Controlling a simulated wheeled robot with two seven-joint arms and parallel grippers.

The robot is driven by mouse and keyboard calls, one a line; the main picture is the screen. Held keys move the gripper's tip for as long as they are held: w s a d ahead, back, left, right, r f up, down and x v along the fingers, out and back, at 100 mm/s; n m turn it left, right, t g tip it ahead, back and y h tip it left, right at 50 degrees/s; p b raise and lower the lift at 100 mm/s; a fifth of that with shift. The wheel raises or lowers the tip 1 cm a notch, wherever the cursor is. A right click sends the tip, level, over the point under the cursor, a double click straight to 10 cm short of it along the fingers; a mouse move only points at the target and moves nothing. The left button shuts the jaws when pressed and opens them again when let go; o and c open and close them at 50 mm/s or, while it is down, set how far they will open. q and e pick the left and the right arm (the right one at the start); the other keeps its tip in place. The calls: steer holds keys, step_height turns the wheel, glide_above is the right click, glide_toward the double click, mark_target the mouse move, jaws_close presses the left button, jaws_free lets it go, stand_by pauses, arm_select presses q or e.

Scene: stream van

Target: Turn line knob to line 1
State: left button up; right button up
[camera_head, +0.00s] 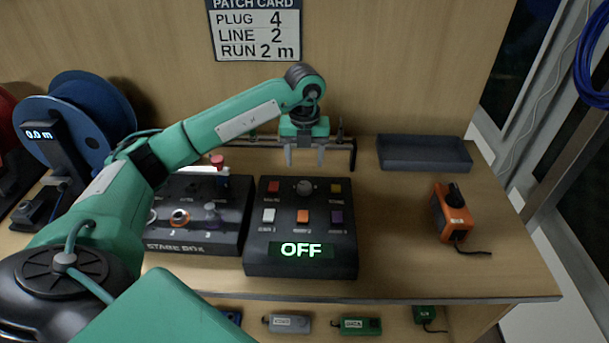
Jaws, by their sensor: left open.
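The black control box (256,230) stands on the bench in the middle, with a lit display (300,250) that reads OFF. A round dark knob (304,187) sits at the top middle of its sloped face, between colored buttons; its pointer is too small to read. My left gripper (304,160) hangs fingers down just above and behind the knob in the picture. Its fingers are apart, with nothing between them, and do not appear to touch the knob. My right gripper is out of view.
The stage box (190,245) stands left of the control box, partly behind my left arm. A dark bar (262,143) runs behind the gripper. An orange box with a black knob (455,220), an empty tray (424,154) and a blue reel (85,115) surround it. A card (256,28) reads LINE 2.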

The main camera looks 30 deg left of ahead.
arm_select(q)
step_height(320, 180, up, 5)
steer(key=shift+r, duration=0.15)
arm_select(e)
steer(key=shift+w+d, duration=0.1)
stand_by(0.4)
